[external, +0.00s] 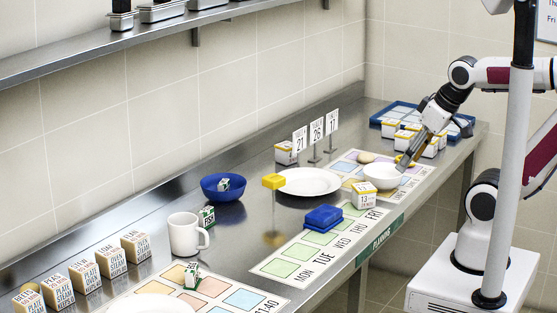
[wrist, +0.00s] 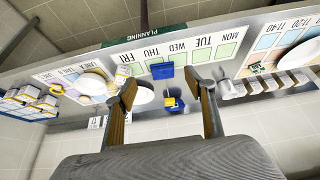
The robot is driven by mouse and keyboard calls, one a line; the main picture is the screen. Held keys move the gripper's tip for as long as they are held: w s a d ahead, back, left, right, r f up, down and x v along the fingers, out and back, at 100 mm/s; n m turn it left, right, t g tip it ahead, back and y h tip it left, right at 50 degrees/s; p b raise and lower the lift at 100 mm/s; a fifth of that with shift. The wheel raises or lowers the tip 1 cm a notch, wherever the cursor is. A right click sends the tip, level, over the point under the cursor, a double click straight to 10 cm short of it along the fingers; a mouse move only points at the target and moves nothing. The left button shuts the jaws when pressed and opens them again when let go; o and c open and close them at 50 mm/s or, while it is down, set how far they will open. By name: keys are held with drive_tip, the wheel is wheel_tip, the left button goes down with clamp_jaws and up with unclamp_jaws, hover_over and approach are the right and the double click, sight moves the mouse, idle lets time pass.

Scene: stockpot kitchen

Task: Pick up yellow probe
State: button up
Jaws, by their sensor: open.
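A small yellow block-shaped piece (external: 273,182), which I take to be the yellow probe, shows in the external view left of the white plate (external: 309,182). A yellowish reflection lies below it on the steel; I cannot tell what it rests on. In the wrist view a small yellow piece (wrist: 170,102) shows far off between my fingers, near a blue bowl. My gripper (external: 402,163) is at the right of the counter, pointing down by the white bowl (external: 381,177). It is open and empty, well apart from the yellow piece, with both fingers (wrist: 165,104) spread in the wrist view.
A blue bowl (external: 223,190) holds a small labelled block. A blue block (external: 323,217) lies on the weekday mat (external: 285,268). A white mug (external: 186,236), number signs (external: 316,133) and a blue tray (external: 461,126) with labelled boxes stand around. Bare steel lies left of the mat.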

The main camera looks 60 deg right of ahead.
idle(0.3)
drive_tip(key=m+t, duration=0.1)
drive_tip(key=t, duration=0.5)
approach(278, 178)
drive_tip(key=s+a+r, duration=0.2)
drive_tip(key=a+r, duration=0.1)
drive_tip(key=a, duration=0.1)
drive_tip(key=w+d+f+m+t+h, duration=0.1)
drive_tip(key=w+d+f+h, duration=0.1)
drive_tip(key=w+f, duration=0.3)
drive_tip(key=shift+d+f+t+h, duration=0.3)
drive_tip(key=shift+d+t, duration=0.05)
drive_tip(key=shift+t, duration=0.05)
drive_tip(key=shift+x, duration=1.2)
drive_tip(key=shift+w+f, duration=0.1)
drive_tip(key=shift+x, duration=2.5)
